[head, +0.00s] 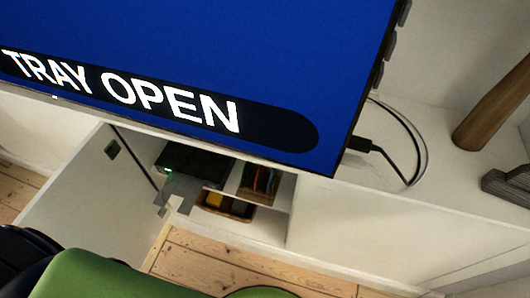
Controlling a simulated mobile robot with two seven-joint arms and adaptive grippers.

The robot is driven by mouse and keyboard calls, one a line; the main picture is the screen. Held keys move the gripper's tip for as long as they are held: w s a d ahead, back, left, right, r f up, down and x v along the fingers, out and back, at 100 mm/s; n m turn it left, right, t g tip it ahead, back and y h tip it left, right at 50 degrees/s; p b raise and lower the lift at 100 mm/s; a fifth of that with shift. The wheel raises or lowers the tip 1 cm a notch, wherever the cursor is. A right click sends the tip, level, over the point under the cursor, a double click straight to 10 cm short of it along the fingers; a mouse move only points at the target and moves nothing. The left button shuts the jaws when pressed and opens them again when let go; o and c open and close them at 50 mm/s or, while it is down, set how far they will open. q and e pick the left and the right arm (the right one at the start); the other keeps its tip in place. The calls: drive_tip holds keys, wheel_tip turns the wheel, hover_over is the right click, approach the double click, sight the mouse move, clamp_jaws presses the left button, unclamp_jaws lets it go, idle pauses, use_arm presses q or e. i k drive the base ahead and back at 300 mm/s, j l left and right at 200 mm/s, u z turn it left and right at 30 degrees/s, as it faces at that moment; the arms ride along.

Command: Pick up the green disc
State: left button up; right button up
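I cannot make out a green disc with certainty. A green curved edge (260,292) shows at the bottom of the head view; too little shows to tell what it is. A dark disc player (205,162) with a small green light sits on the upper shelf of the open cabinet. A grey notched piece (180,190) sticks out from its front, apparently its open tray, and I see no disc on it. A green and black arm part of mine fills the lower left corner. Neither gripper shows.
A large screen (230,60) reading "TRAY OPEN" hides much of the cabinet top. The white cabinet door (85,195) stands open at left. Cases (260,183) and a basket (225,205) fill the shelves. A cable (405,150) and a wooden post (492,105) are at right.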

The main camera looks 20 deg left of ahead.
sight(247, 171)
drive_tip(key=l+u, duration=0.65)
drive_tip(key=u, duration=0.3)
